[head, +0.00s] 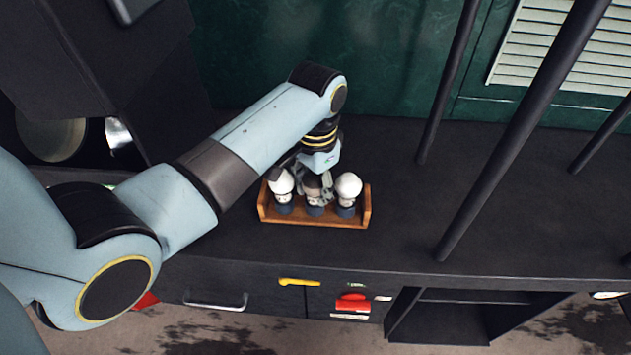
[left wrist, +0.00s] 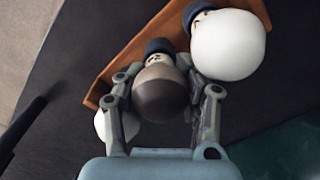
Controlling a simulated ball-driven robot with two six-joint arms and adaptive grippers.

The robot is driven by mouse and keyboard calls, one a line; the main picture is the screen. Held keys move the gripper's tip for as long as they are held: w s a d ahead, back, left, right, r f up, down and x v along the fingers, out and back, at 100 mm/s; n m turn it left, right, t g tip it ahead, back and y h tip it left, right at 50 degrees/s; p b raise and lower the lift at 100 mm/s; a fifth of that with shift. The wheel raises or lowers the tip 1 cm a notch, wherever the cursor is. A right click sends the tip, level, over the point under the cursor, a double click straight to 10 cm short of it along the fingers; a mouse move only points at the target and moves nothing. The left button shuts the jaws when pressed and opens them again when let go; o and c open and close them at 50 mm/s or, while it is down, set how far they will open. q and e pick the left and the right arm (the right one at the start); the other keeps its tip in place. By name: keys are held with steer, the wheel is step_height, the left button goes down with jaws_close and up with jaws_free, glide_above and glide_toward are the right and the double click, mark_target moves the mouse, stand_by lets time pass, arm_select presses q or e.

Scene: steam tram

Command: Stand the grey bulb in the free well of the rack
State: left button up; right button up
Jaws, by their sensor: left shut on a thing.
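A wooden rack (head: 363,214) stands on the dark counter. It holds a white bulb (head: 281,182) at its left and another white bulb (head: 348,186) at its right, both upright with dark lower ends. The grey bulb (left wrist: 162,93) is between them, its dark end toward the rack. My left gripper (head: 316,186) is shut on the grey bulb, with a finger on either side in the left wrist view. The grey bulb lines up with the middle of the rack; I cannot tell whether it is fully seated. My right gripper is not in view.
The black counter (head: 400,230) is clear right of the rack. Dark slanted posts (head: 520,130) rise from it further right. A drawer handle (head: 216,301) and a yellow handle (head: 299,282) are on the front below. A green wall (head: 380,70) closes the back.

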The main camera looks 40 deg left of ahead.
arm_select(q)
steer(key=o, duration=1.8)
steer(key=shift+r+p, duration=0.55)
steer(key=shift+r, duration=2.4)
